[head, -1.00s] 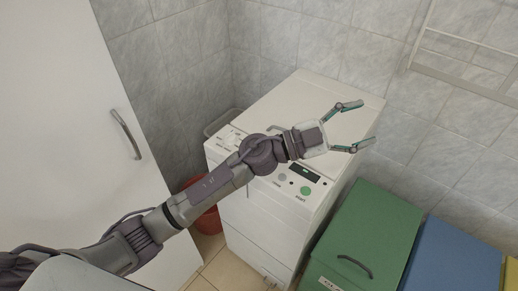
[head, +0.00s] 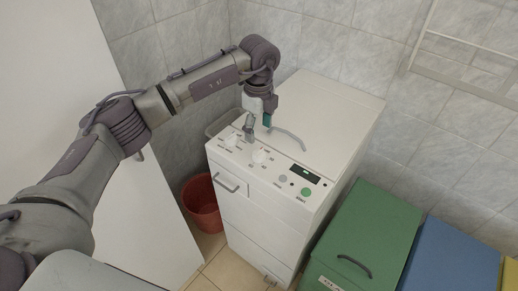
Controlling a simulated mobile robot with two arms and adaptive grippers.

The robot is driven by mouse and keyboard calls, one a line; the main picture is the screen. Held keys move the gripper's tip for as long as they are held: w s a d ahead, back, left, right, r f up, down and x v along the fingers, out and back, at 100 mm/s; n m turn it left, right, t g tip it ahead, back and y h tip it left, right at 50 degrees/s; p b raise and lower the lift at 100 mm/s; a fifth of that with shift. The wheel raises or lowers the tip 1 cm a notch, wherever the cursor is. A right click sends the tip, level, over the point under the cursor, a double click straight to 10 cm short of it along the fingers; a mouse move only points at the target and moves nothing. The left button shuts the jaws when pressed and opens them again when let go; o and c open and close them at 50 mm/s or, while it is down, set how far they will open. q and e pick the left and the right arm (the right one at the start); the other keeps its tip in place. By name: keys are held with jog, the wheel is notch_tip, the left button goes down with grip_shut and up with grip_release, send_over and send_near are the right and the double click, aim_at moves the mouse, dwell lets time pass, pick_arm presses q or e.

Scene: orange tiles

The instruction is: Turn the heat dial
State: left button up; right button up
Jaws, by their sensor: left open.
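The white machine (head: 262,215) has a control panel along its front top edge. One white dial (head: 231,140) is at the panel's left end. A second white dial (head: 259,156) is nearer the middle. The labels are too small to read, so I cannot tell which one is the heat dial. My left gripper (head: 258,128) is open and points down above the back edge of the panel, just behind the two dials. Its fingers appear apart from both dials. My right gripper is not in view.
The panel also has a grey button (head: 283,178), a green button (head: 306,191) and a dark display (head: 304,173). A curved lid handle (head: 290,137) is right of the gripper. A red bin (head: 202,205) stands left, and a green bin (head: 365,235) stands right.

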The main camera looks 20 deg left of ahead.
aim_at(259, 151)
pick_arm(q)
notch_tip(259, 151, down, 9)
jog(key=shift+f+p, duration=0.2)
jog(key=shift+p, duration=0.65)
jog(key=c, duration=1.1)
